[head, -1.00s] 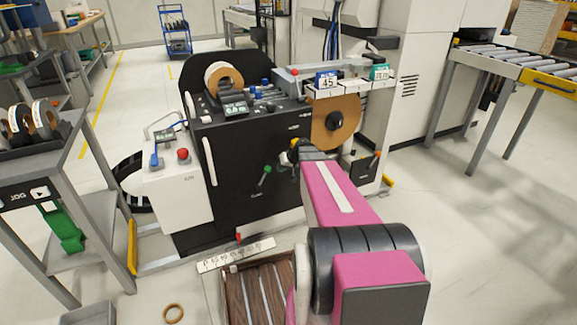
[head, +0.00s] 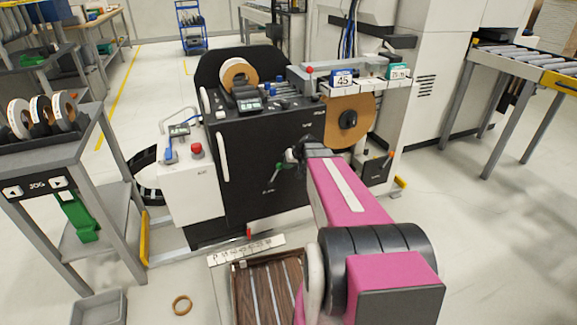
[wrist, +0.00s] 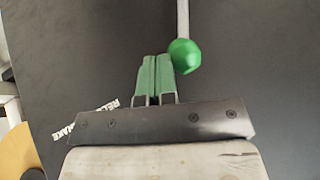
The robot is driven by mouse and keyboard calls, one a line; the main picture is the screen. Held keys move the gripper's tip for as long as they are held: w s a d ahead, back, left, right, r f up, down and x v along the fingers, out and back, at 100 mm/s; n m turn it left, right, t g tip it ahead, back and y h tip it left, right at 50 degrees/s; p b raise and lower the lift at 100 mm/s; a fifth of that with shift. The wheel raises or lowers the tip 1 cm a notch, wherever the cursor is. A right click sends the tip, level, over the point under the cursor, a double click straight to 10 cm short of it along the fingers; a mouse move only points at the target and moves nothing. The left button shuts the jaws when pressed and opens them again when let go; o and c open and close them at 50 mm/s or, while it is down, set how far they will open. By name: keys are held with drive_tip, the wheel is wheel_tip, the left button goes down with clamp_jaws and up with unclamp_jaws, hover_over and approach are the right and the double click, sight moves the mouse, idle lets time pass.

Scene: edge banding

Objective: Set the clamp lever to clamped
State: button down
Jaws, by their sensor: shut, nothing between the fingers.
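A lever with a green ball knob (head: 276,166) is on the black front of the machine. In the wrist view its round green knob (wrist: 184,57) hangs on a thin grey rod that runs up out of the frame. My gripper (head: 288,156) is at the machine front, just right of and above the knob in the head view. In the wrist view my gripper's green fingers (wrist: 155,82) are together and empty, just left of and below the knob. I cannot tell whether they touch it. The lever's pivot is hidden, and its label is only partly readable.
A second lever with an orange knob (head: 391,155) is at the machine's right end. A white control box with a red button (head: 197,150) stands at the left. A crate of dark strips (head: 240,262) is on the floor in front.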

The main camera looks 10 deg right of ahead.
drive_tip(key=a+r+h, duration=0.1)
drive_tip(key=a, duration=0.1)
drive_tip(key=a+n+h, duration=0.1)
drive_tip(key=a+h, duration=0.1)
drive_tip(key=s+a+r+h, duration=0.1)
drive_tip(key=a+h, duration=0.1)
drive_tip(key=shift+a+r+n+t, duration=0.1)
drive_tip(key=shift+r+n+t, duration=0.2)
drive_tip(key=shift+r, duration=0.05)
drive_tip(key=shift+s+a+n+h, duration=0.2)
drive_tip(key=shift+a+n+h, duration=0.2)
drive_tip(key=shift+a+h, duration=1.3)
drive_tip(key=shift+s+a+f, duration=0.1)
drive_tip(key=shift+a+f, duration=0.1)
drive_tip(key=shift+a, duration=0.6)
drive_tip(key=shift+s+a+f, duration=0.1)
drive_tip(key=shift+a+f, duration=0.05)
drive_tip(key=shift+a, duration=0.6)
drive_tip(key=shift+a, duration=0.1)
drive_tip(key=d+v, duration=0.1)
drive_tip(key=v, duration=1.1)
drive_tip(key=shift+d+r, duration=0.2)
drive_tip(key=shift+d, duration=0.25)
